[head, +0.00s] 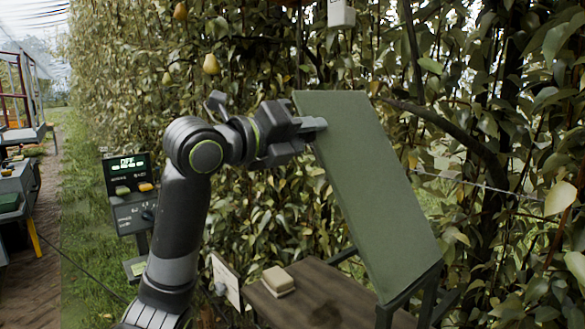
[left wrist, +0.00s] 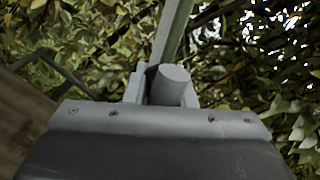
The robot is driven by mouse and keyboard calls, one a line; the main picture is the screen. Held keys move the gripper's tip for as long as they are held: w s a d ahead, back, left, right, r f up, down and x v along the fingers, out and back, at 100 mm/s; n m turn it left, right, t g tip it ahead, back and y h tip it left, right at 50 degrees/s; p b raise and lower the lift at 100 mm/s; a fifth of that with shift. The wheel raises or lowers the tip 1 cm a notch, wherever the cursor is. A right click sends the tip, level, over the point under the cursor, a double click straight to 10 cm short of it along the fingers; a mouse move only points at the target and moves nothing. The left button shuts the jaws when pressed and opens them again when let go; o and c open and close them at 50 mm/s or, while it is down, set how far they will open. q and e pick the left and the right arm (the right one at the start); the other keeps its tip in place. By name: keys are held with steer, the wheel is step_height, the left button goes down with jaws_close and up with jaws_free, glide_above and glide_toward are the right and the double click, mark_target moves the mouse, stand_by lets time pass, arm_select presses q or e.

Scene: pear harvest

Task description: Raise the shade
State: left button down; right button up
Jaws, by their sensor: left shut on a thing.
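The shade is a flat green panel (head: 370,190) in the head view, steeply tilted, with its lower edge at a dark frame by the wooden table. My left gripper (head: 312,127) is at the panel's upper left edge, shut on a grey knob. In the left wrist view the round grey knob (left wrist: 172,85) sits between the fingers, and the panel (left wrist: 174,30) shows edge-on as a narrow green strip above it. The fingers hide part of the knob in the head view. My right gripper is not in view.
A wooden table (head: 325,300) below holds a pale block (head: 278,281). A control box with a lit display (head: 127,165) stands left of my arm. Dense pear foliage with hanging pears (head: 211,64) stands close behind. A white box (head: 341,14) hangs above the panel.

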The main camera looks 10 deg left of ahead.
arm_select(q)
steer(key=s+d+r+m+b, duration=0.5)
steer(key=s+d, duration=0.4)
steer(key=d, duration=0.3)
steer(key=shift+s+d+m+b, duration=0.15)
steer(key=shift+s+m+b, duration=0.1)
steer(key=shift+m+b, duration=0.5)
steer(key=shift+r, duration=0.1)
steer(key=c, duration=1.3)
jaws_free()
steer(key=b+v, duration=0.5)
steer(key=v, duration=1.2)
steer(key=shift+s, duration=0.2)
